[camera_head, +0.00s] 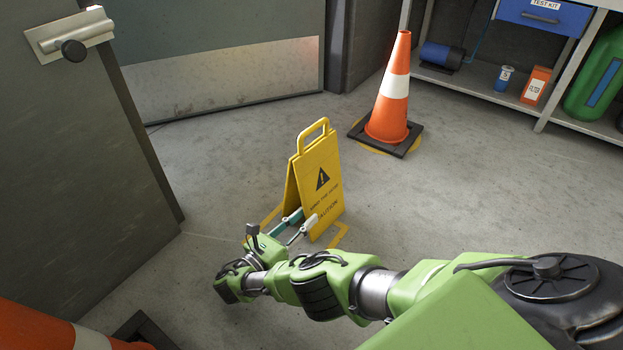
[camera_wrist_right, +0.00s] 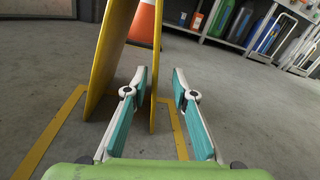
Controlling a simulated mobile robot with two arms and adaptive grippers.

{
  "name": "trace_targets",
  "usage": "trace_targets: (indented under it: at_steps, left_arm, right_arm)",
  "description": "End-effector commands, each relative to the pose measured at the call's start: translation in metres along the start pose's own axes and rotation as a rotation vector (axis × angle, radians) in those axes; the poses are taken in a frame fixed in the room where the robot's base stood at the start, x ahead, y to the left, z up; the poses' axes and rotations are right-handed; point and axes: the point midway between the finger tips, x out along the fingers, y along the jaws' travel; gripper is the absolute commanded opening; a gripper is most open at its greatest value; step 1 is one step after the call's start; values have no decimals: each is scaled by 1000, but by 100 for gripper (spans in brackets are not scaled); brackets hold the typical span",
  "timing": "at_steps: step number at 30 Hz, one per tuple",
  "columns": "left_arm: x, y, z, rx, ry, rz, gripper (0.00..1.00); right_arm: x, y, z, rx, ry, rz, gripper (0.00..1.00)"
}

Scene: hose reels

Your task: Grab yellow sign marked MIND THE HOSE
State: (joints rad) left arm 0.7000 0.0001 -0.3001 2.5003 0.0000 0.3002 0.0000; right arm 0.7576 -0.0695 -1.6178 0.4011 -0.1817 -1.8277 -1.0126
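The yellow A-frame sign (camera_head: 322,178) stands upright on the floor, with a handle on top, a black warning triangle and small lettering. Its smaller words are hard to read. My right gripper (camera_head: 308,214) is low at the sign's left side, fingers apart. In the right wrist view, the sign's two panels show nearly edge-on (camera_wrist_right: 110,48). There the open right gripper (camera_wrist_right: 159,72) has the edge of one panel between its fingers, with gaps visible on both sides. My left gripper is not in view.
An orange cone (camera_head: 389,105) on a black base stands behind the sign. A grey door (camera_head: 75,150) is at left, with another cone (camera_head: 40,328) at bottom left. A shelf (camera_head: 485,88) with bottles and boxes is at back right. Yellow lines (camera_wrist_right: 48,135) mark the floor.

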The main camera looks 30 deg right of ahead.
Motion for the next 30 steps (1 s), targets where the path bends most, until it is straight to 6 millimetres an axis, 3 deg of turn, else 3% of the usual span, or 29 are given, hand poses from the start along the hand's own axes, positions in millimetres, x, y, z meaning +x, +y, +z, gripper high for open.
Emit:
trace_targets:
  at_steps: [3,11,21,30]
  left_arm:
    - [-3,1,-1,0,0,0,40]
    - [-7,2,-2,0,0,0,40]
    - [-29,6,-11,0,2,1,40]
    - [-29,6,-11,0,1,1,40]
  right_arm:
    - [24,0,-1,0,0,0,25]
    - [45,1,-1,0,2,1,25]
    - [89,7,1,0,1,0,25]
    - [94,6,3,-2,3,1,25]
